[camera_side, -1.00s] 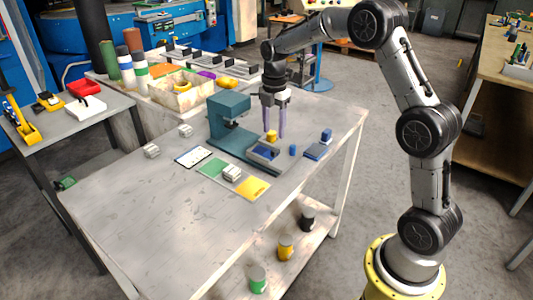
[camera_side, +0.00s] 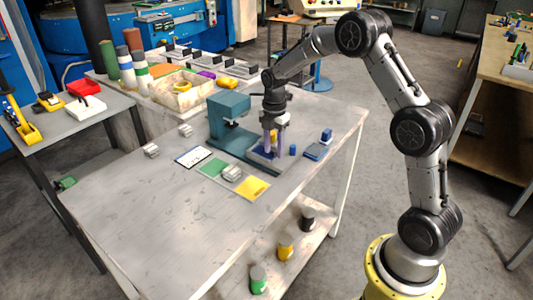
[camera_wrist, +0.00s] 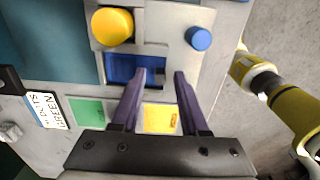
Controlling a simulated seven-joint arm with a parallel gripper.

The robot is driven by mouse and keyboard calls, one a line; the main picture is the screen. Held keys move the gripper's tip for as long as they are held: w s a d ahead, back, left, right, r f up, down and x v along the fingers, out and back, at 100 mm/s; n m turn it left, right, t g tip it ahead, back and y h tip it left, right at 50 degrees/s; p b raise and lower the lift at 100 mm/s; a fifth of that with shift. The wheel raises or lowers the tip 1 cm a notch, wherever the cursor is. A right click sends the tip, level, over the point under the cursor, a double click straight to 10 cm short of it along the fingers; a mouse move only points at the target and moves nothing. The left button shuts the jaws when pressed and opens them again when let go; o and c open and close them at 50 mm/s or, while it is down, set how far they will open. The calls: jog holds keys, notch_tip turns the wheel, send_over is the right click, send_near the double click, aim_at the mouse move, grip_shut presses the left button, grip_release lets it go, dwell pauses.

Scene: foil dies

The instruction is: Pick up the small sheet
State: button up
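The likeliest small sheet is a blue piece (camera_wrist: 118,69) in a grey tray at the foot of the teal press; I cannot tell whether it is loose or the tray's floor. My gripper (camera_wrist: 161,76) points down over this tray, which also shows in the side view (camera_side: 254,157). Its two purple fingers are apart, with nothing visible between them. The left fingertip overlaps the blue area, and the right one is near the tray's right edge. Whether the tips touch anything is unclear. A green patch (camera_wrist: 88,112) and a yellow patch (camera_wrist: 160,118) lie flat nearby.
The teal press (camera_side: 229,106) stands left of my gripper. A yellow knob (camera_wrist: 112,27) and a blue cylinder (camera_wrist: 198,38) are close to the fingers. A lettered white card (camera_side: 193,157) and a pale block (camera_side: 232,173) lie nearby. The table's front left is clear.

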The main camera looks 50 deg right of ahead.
grip_shut()
jog(key=shift+r, duration=0.1)
